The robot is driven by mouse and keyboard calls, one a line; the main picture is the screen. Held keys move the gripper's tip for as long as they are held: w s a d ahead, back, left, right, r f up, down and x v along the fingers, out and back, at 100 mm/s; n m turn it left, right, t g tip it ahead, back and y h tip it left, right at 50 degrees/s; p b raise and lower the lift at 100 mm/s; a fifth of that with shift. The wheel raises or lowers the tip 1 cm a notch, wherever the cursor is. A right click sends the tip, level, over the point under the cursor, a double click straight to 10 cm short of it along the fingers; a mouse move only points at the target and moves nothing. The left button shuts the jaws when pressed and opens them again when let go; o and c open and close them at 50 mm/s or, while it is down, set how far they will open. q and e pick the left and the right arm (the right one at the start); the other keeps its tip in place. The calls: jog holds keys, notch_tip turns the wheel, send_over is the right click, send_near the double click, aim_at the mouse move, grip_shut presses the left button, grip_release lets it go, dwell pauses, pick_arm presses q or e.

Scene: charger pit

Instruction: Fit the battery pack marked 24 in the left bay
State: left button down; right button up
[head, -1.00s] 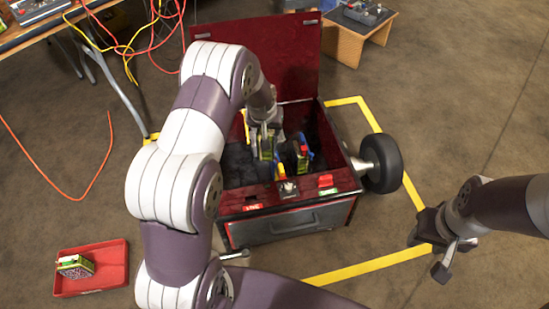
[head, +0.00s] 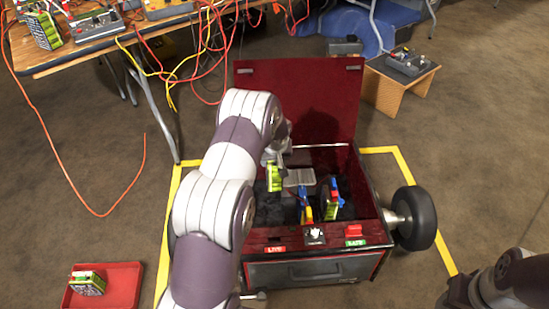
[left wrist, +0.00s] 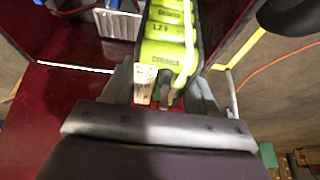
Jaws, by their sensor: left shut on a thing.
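My left gripper (head: 276,158) is shut on a yellow-green battery pack (head: 274,177) and holds it over the left rear part of the open red-lined box (head: 258,249). In the left wrist view the pack (left wrist: 168,45) sits between the fingers (left wrist: 160,88). The bay floors are dark and partly hidden. My right gripper (head: 455,293) shows only partly at the lower right, clear of the box.
The box front carries a switch (head: 315,236) between LIVE and SAFE labels, and a red block (head: 354,230). Its lid (head: 300,95) stands open behind. A red tray (head: 122,285) with another pack (head: 88,283) lies at left. A wheel (head: 414,218) is at right.

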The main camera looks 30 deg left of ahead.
aim_at(275, 186)
pick_arm(q)
notch_tip(275, 186, down, 17)
jog(key=b, duration=1.3)
jog(key=shift+f, duration=0.2)
jog(key=shift+f+b, duration=1.15)
jog(key=shift+f, duration=0.2)
dwell(0.5)
jog(key=shift+c, duration=1.2)
grip_release()
jog(key=p+v, duration=0.7)
jog(key=v, duration=0.5)
jog(key=shift+r, duration=0.1)
jog(key=shift+s+d+r, duration=0.1)
jog(key=shift+s+r, duration=0.05)
